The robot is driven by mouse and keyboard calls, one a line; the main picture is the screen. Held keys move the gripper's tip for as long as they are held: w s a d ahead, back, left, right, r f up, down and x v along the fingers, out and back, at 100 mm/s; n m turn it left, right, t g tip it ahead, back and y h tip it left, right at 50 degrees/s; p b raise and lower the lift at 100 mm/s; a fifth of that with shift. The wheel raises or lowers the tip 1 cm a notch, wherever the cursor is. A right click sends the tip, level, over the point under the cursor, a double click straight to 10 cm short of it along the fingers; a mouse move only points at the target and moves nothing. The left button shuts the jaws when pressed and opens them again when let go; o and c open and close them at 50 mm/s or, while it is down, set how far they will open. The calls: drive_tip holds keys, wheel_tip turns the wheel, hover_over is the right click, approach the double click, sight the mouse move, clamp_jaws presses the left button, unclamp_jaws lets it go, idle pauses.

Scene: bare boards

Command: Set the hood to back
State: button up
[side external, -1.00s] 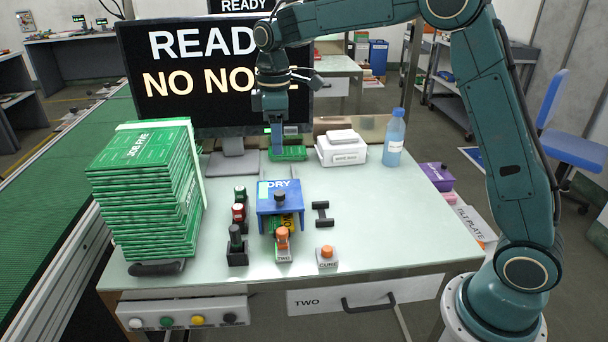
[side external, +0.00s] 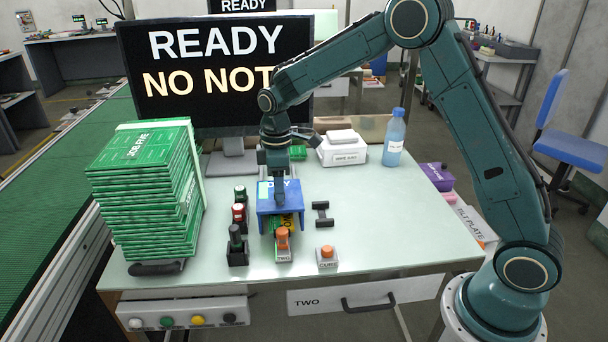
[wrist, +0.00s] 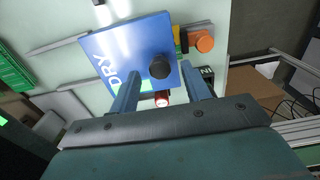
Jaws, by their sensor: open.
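The hood is a blue cover marked DRY (side external: 264,211) with a dark knob on top. It stands in the middle of the table over a green and yellow item (side external: 285,223). In the wrist view the hood (wrist: 117,45) lies below my gripper, and its round black knob (wrist: 160,67) shows between the fingertips. My gripper (wrist: 160,77) is open, with one finger on each side of the knob; I cannot tell whether either touches it. In the side external view my gripper (side external: 280,197) is directly above the hood and hides the knob.
An orange-topped block (side external: 283,243) is in front, the CURE button (side external: 326,257) front right, and a black handle-like piece (side external: 321,213) right. A stack of green boards (side external: 145,195) is at left.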

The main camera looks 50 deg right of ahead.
drive_tip(key=shift+f, duration=0.65)
drive_tip(key=shift+c, duration=0.2)
clamp_jaws()
drive_tip(key=w+d, duration=1.2)
drive_tip(key=shift+d, duration=0.2)
drive_tip(key=shift+w+d+r, duration=0.1)
drive_tip(key=shift+w, duration=0.1)
drive_tip(key=shift+c, duration=0.7)
unclamp_jaws()
drive_tip(key=shift+o, duration=0.9)
